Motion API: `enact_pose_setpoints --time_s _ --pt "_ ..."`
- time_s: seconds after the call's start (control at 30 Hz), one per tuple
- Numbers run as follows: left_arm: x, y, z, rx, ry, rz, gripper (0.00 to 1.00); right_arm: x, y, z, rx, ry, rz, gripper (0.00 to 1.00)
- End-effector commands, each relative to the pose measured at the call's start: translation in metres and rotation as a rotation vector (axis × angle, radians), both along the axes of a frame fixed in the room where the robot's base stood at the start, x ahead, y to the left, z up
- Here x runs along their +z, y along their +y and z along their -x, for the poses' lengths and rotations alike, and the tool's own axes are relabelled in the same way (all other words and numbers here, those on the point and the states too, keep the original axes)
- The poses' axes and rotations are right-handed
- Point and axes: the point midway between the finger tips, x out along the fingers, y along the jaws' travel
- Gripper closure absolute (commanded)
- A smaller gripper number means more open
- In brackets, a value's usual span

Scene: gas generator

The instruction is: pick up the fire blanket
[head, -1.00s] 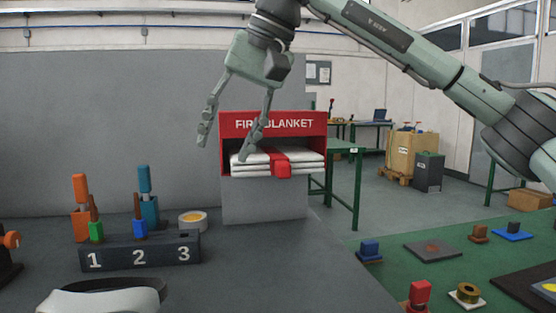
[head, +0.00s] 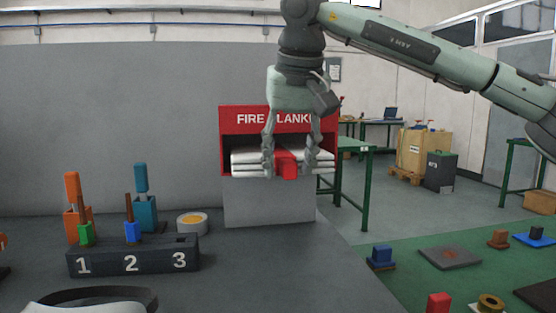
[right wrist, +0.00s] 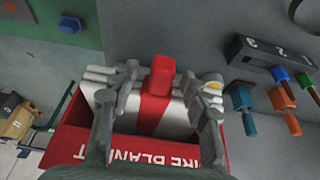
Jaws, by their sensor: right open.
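The fire blanket (head: 246,159) is a folded white stack with a red strap (head: 286,163) down its middle. It lies in an open-fronted red box (head: 227,142) marked FIRE BLANKET, on a grey stand. My right gripper (head: 290,172) hangs in front of the box, fingers pointing down, one on each side of the strap. In the right wrist view the open fingers (right wrist: 166,88) straddle the red strap, and the white folds (right wrist: 181,112) show between them. I cannot tell whether the fingers touch the blanket. My left gripper is not in view.
A dark block numbered 1, 2, 3 (head: 130,258) stands on the grey table (head: 270,275), with orange and blue handled items behind it. A tape roll (head: 192,223) lies left of the stand. Green benches (head: 425,285) with small blocks are at right.

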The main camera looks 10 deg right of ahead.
Motion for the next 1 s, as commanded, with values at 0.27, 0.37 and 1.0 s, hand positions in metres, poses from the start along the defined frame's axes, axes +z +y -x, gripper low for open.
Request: enact_pose_setpoints --time_s 0.27,0.37,1.0 --pt "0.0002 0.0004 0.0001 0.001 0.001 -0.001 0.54 -0.0008 0.0003 -0.0005 0.0 -0.001 -0.001 0.62" --pt "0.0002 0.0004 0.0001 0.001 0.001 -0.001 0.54 -0.0007 0.0003 -0.0005 -0.001 -0.001 -0.001 0.75" --pt "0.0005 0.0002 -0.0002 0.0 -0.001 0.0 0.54 0.0018 0.0005 -0.0006 0.0 -0.004 -0.003 1.0"
